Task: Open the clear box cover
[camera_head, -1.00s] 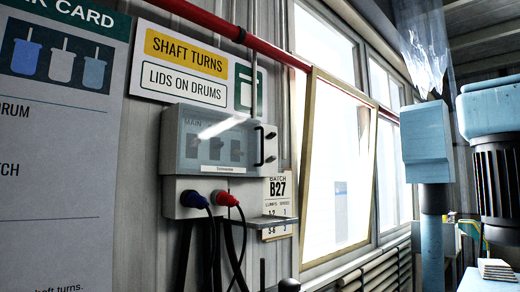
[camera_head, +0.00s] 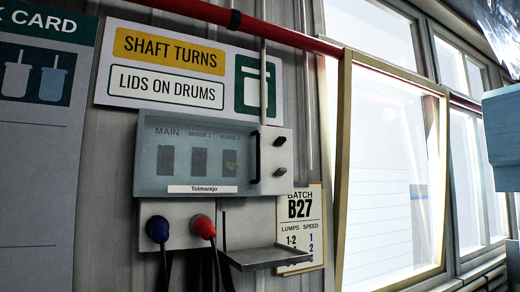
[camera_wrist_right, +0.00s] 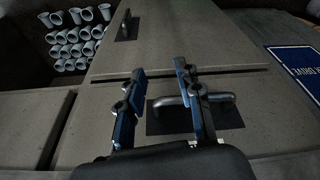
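The clear box cover (camera_head: 222,140) is a see-through panel on the front of a grey wall box in the head view. It appears shut, with three dark switches labelled MAIN and others behind it. A black upright handle (camera_head: 255,157) stands at its right edge. Two dark knobs (camera_head: 280,141) sit just right of the handle. My right gripper (camera_wrist_right: 160,70) is in the right wrist view, with its two blue fingers apart and nothing between the tips. The cover is not in that view. My left gripper is not in view.
Blue (camera_head: 157,229) and red (camera_head: 203,227) plugs with hanging cables are under the box. A small metal shelf (camera_head: 265,256) juts out at lower right. In the right wrist view, a grey panel's metal handle (camera_wrist_right: 190,100) lies behind the fingers, and pale tubes (camera_wrist_right: 75,42) are at upper left.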

